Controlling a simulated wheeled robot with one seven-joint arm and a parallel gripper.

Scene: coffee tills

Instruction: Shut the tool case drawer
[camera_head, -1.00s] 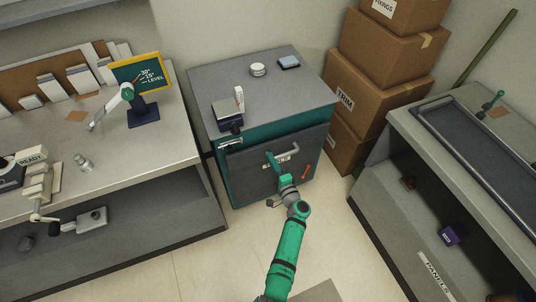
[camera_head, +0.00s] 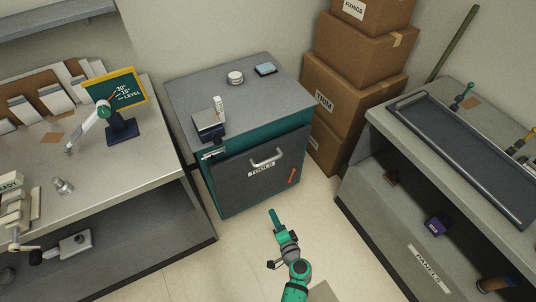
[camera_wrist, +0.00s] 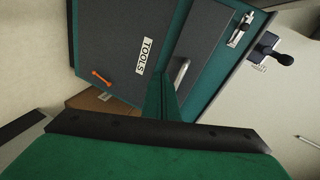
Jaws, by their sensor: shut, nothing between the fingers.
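The tool case (camera_head: 200,180) is a teal cabinet with a grey top. The drawer front looks flush, or nearly so, with the teal body; a small gap cannot be ruled out. My gripper (camera_head: 272,213) is shut and empty, in front of and below the handle, apart from it. In the wrist view my fingers (camera_wrist: 160,97) overlap the drawer front (camera_wrist: 110,50) near the handle (camera_wrist: 181,72).
A black-knobbed latch (camera_head: 212,155) sits at the case's upper left corner. A small scale-like device (camera_head: 208,120), a round tin (camera_head: 236,78) and a blue box (camera_head: 265,69) stand on top. Cardboard boxes (camera_head: 350,75) and benches flank the case. The floor in front is clear.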

